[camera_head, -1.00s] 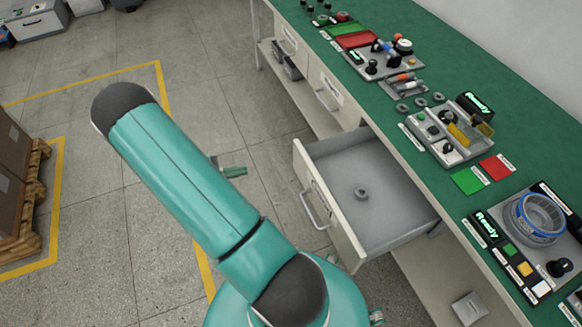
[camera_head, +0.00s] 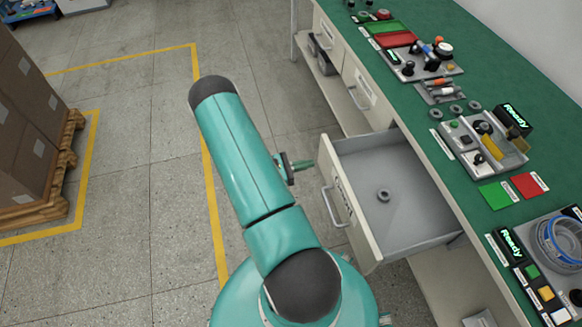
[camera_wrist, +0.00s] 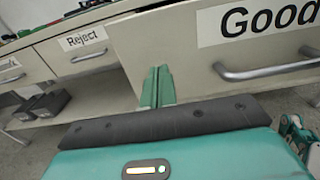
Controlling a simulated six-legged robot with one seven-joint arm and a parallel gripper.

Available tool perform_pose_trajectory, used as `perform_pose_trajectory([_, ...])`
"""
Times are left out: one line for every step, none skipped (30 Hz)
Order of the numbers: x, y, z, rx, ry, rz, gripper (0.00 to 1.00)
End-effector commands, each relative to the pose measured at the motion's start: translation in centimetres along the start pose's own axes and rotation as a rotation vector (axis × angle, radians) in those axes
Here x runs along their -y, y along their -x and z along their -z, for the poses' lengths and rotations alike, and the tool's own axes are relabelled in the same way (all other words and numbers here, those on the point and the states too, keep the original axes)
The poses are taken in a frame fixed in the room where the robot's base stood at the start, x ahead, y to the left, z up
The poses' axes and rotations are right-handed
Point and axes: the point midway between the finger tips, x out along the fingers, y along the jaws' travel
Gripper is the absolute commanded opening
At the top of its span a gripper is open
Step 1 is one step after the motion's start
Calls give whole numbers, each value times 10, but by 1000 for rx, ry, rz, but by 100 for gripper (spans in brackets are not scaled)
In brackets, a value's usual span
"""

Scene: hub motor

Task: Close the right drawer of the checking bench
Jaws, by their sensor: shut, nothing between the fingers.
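The right drawer (camera_head: 398,205) of the checking bench (camera_head: 440,135) stands pulled out, with a small grey ring (camera_head: 384,195) lying inside it. In the wrist view its front (camera_wrist: 180,45) carries a "Good" label (camera_wrist: 262,20) and a bar handle (camera_wrist: 265,70). My gripper (camera_head: 303,165) is shut and empty, just left of the drawer front's far end. In the wrist view my gripper (camera_wrist: 158,82) points at the drawer front left of the handle, close to it; I cannot tell whether it touches.
The "Reject" drawer (camera_wrist: 75,50) beside it is shut. Grey bins (camera_wrist: 40,108) stand on the shelf below. The bench top holds several parts and fixtures. A pallet with boxes (camera_head: 38,150) stands at the left. The floor between is clear.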

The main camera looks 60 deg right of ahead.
Motion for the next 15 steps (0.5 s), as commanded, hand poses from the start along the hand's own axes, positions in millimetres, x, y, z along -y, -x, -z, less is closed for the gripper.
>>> perform_pose_trajectory([1,-10,0,0,0,4,0])
perform_pose_trajectory([1,-15,0,0,0,4,0])
perform_pose_trajectory([1,-21,0,0,0,3,0])
perform_pose_trajectory([0,-24,0,0,0,3,0])
perform_pose_trajectory([0,-28,0,0,0,3,0])
perform_pose_trajectory([0,-32,0,0,0,2,0])
perform_pose_trajectory([0,-34,0,-1,0,2,0])
perform_pose_trajectory([0,-35,0,-1,0,1,0])
perform_pose_trajectory([0,-37,0,-1,-1,1,0])
perform_pose_trajectory([0,-38,0,-1,-1,0,0])
perform_pose_trajectory([0,-39,0,-1,-1,0,0])
perform_pose_trajectory([0,-39,0,-1,-1,0,0])
perform_pose_trajectory([0,-39,0,-1,-1,-1,0])
perform_pose_trajectory([0,-39,0,-1,-1,-1,0])
perform_pose_trajectory([0,-39,0,0,-1,-1,0])
